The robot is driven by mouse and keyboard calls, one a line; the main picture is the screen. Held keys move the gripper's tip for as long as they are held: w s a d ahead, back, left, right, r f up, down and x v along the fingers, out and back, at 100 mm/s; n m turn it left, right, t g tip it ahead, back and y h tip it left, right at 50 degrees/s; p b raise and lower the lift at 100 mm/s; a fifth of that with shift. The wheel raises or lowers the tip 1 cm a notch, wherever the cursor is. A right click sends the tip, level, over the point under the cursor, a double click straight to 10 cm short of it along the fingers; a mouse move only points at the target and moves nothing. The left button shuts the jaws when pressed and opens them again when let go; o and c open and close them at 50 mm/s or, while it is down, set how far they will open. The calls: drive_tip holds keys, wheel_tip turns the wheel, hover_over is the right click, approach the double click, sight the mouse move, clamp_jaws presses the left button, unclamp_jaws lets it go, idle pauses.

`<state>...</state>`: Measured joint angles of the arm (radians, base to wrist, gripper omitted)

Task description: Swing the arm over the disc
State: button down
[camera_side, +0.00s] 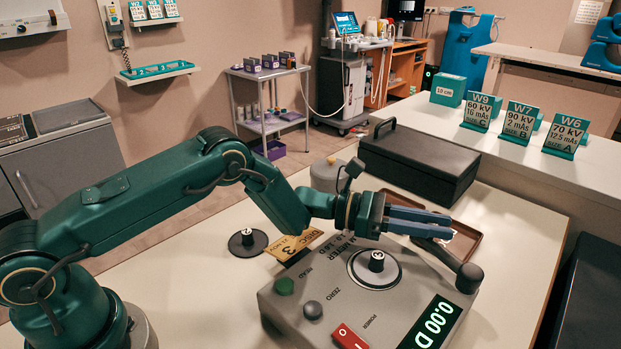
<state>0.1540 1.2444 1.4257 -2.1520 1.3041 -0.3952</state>
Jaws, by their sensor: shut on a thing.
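The meter (330,310) is a grey sloped box with a display reading 0.00 D. On its top lies a pale round disc (362,279) with a small dark numbered cylinder (376,262) standing on it. The meter's dark swing arm (441,254) runs from a thick rounded end at the right edge up to my gripper, to the right of the disc. My gripper (447,227) reaches in from the left, above and behind the disc, and is shut on the swing arm. The fingers hide the exact contact.
A dark round base with a numbered cylinder (247,241) and a yellow card (296,244) lie left of the meter. Behind stand a black case (420,160), a grey round container (327,176) and a brown tray (466,240). Teal sign cards (519,122) stand on the right bench.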

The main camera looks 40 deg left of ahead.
drive_tip(key=shift+s+r+n+t+y, duration=0.1)
drive_tip(key=shift+s+n+t+y, duration=0.85)
drive_tip(key=shift+t, duration=0.45)
drive_tip(key=c, duration=0.7)
unclamp_jaws()
drive_tip(key=shift+a, duration=0.1)
drive_tip(key=shift+a, duration=0.1)
drive_tip(key=shift+s+a, duration=0.15)
drive_tip(key=shift+a, duration=0.1)
drive_tip(key=shift+v, duration=2.2)
drive_tip(key=shift+d, duration=0.1)
drive_tip(key=shift+c, duration=0.3)
